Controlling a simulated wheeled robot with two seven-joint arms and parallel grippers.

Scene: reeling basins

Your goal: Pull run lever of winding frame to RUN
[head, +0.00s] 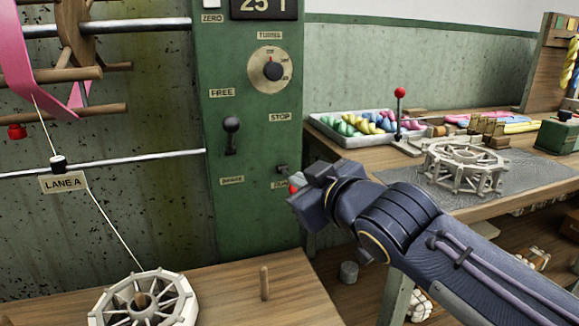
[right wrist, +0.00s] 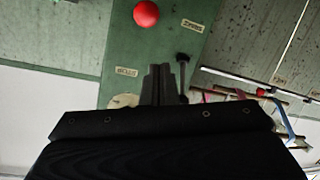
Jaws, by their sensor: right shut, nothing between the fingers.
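The winding frame's green panel (head: 250,215) stands left of centre. Its run lever has a red knob (head: 295,188), partly covered by my right gripper, low on the panel beside a partly hidden label. The STOP label (head: 280,117) is well above it. In the right wrist view, which is upside down, the red knob (right wrist: 146,13) shows whole, apart in the picture from the fingertips. My right gripper (head: 306,187) is shut and empty in front of the panel; its fingers (right wrist: 160,72) show closed together in the wrist view. My left gripper is not in view.
A black-handled lever (head: 231,135) sits left on the panel, below a dial (head: 271,70). A reel wheel (head: 143,300) and peg (head: 264,283) are on the front table. The right bench (head: 500,205) carries another reel (head: 465,167), a skein tray (head: 325,126) and a red-knobbed rod (head: 399,110).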

